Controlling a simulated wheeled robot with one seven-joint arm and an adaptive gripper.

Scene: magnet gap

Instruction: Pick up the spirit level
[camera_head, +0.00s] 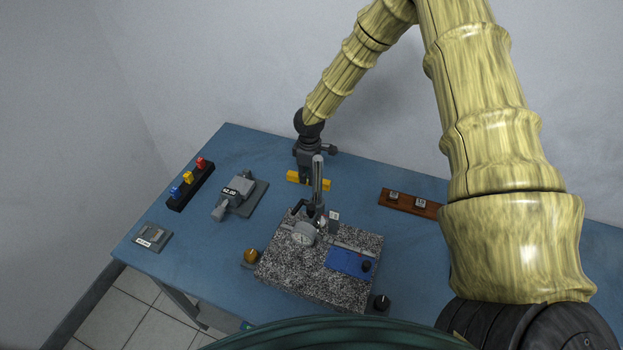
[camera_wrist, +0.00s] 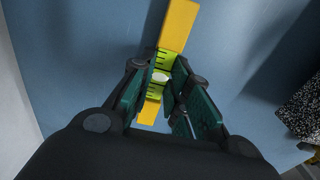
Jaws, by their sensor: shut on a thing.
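The spirit level (camera_head: 323,184) is a yellow bar near the back edge of the blue table, with a yellow end showing on each side of my gripper. In the wrist view the spirit level (camera_wrist: 178,25) runs between my fingers, and its green vial with black marks and a pale bubble shows at the middle. My gripper (camera_head: 307,178) points down over it and is shut on its middle. In the wrist view my gripper (camera_wrist: 160,80) has dark green finger pads on both sides of the bar. I cannot tell whether the level touches the table.
A speckled granite plate (camera_head: 285,275) with a dial gauge (camera_head: 304,233) and post stands in front of the level. A grey vise-like device (camera_head: 235,194) and a black rack (camera_head: 190,187) with coloured pieces are left. A wooden strip (camera_head: 410,204) lies right.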

